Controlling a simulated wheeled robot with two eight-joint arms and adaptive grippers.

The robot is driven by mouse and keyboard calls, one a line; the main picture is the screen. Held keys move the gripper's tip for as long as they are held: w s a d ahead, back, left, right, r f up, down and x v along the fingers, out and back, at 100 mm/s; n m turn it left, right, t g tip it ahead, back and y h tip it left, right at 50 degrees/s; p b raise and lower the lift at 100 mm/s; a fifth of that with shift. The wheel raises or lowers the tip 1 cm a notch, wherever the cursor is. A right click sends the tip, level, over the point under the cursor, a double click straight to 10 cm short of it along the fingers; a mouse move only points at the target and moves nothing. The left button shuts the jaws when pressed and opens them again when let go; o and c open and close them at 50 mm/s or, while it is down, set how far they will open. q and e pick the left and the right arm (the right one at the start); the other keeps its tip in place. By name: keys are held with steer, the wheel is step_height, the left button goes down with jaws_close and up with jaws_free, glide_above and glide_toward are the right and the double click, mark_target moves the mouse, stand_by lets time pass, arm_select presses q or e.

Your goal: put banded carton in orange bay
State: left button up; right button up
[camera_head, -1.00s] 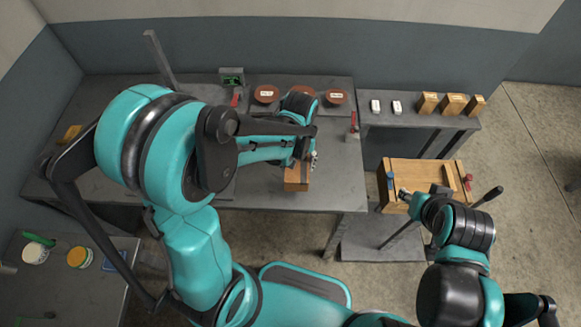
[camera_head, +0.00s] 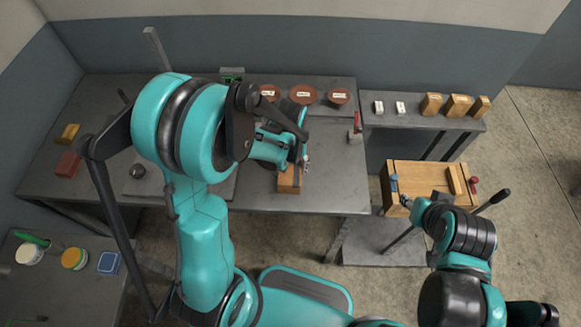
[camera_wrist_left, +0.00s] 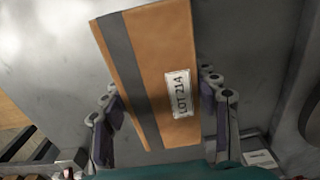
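The banded carton (camera_head: 289,180) is an orange-brown box with a dark band, over the front part of the grey table. In the head view the left arm partly covers the carton. My right gripper (camera_head: 406,200) is by the wooden tray's near left corner; its fingers are too small to read. I cannot make out an orange bay.
The wooden tray (camera_head: 412,170) stands right of the grey table (camera_head: 325,190). A shelf (camera_head: 420,121) holds small boxes. A red block (camera_head: 69,164) lies far left.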

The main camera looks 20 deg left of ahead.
arm_select(q)
steer(key=o, duration=0.4)
